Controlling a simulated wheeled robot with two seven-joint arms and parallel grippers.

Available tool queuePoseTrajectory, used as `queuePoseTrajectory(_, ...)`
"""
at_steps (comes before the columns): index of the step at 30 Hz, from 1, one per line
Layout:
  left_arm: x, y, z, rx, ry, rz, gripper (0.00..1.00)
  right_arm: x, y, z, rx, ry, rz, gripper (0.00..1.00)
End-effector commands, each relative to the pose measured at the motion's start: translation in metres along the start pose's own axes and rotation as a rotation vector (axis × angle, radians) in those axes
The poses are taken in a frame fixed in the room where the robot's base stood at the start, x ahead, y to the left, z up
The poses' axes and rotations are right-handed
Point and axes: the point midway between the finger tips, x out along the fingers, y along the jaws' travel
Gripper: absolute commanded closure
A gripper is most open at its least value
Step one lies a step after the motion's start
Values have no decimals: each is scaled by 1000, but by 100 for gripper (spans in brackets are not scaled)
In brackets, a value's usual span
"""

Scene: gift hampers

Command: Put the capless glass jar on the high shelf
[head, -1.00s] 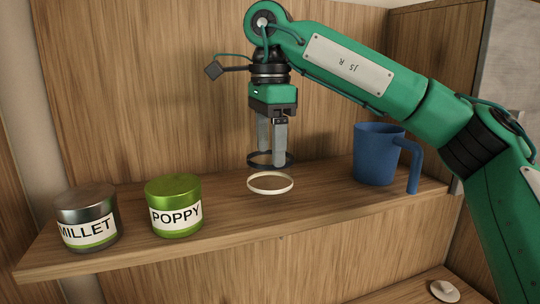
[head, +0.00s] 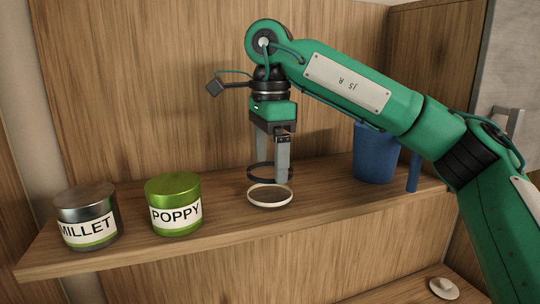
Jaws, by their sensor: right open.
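The capless glass jar shows as a dark ring above a cream ring (head: 270,195), with the clear wall between them hardly visible. It looks upright and appears to stand on the high wooden shelf (head: 225,245), between the green POPPY tin and the blue mug. My right gripper (head: 271,174) points straight down at the jar, its two grey fingers apart and reaching about the dark ring. Whether the fingers are inside or around the jar's wall, I cannot tell. My left gripper is not in view.
The MILLET tin (head: 88,217) and POPPY tin (head: 175,205) stand on the shelf's left part. A blue mug (head: 376,155) stands at the right, partly behind my right arm. A small pale knobbed piece (head: 444,288) lies on the lower surface. Shelf front beside the jar is clear.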

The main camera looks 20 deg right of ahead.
Motion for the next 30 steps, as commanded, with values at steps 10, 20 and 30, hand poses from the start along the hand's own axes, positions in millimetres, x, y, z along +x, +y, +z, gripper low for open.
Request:
queuePoseTrajectory(10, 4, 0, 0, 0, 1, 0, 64, -18, 0, 0, 2, 1, -2, 11)
queuePoseTrajectory(20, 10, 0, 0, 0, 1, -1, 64, -64, 0, 0, 2, 2, -3, 11)
queuePoseTrajectory(30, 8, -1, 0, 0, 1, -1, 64, -111, 0, 0, 2, 2, -3, 11)
